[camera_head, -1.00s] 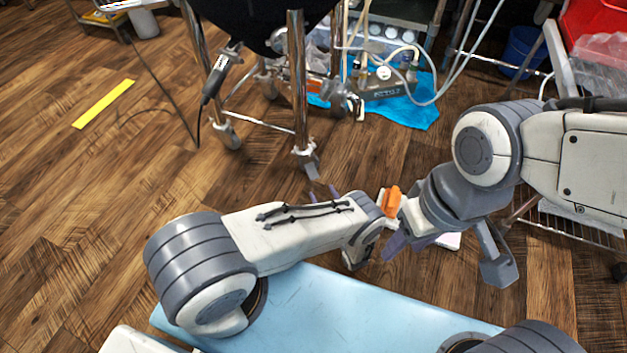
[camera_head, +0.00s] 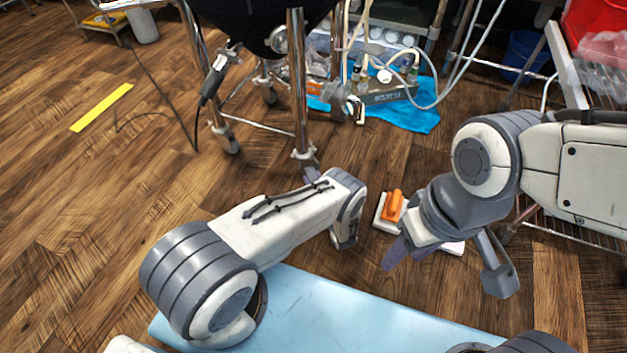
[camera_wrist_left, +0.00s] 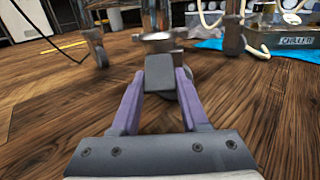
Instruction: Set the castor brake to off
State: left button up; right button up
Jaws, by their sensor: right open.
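A wheeled metal stand with a dark vessel has a castor (camera_head: 303,158) at the foot of its near leg. In the left wrist view the castor's grey brake pedal (camera_wrist_left: 160,75) sticks out towards me. My left gripper (camera_wrist_left: 161,82) has its two purple fingers apart, one on each side of the pedal. I cannot tell whether they touch it. In the head view my left gripper (camera_head: 312,174) is mostly hidden by its own arm, right below the castor. My right gripper (camera_head: 410,248) is open and empty, low above the floor, away from the stand.
An orange-handled white block (camera_head: 393,206) lies on the floor beside my right gripper. A blue sheet (camera_head: 408,114) with a labelled box lies behind the stand. A dark cable (camera_head: 165,112) hangs to the left. A wire rack (camera_head: 570,228) stands at the right. The left floor is mostly clear.

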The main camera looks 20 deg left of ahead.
aim_at(311, 172)
pick_arm(q)
grip_shut()
jog(key=shift+r+p, duration=0.25)
jog(key=shift+p, duration=0.15)
notch_tip(311, 172, up, 3)
jog(key=g+h+p, duration=0.2)
jog(key=p, duration=0.3)
jog(key=g+h+p, duration=0.1)
jog(key=g+p, duration=0.1)
jog(key=p, duration=0.2)
jog(key=shift+s+d+h+p, duration=0.15)
jog(key=shift+h+p, duration=0.25)
jog(key=shift+r+g+h+p, duration=0.15)
jog(key=shift+g+h+p, duration=0.6)
jog(key=shift+p, duration=0.4)
jog(key=shift+g, duration=0.25)
jog(key=o, duration=0.9)
grip_release()
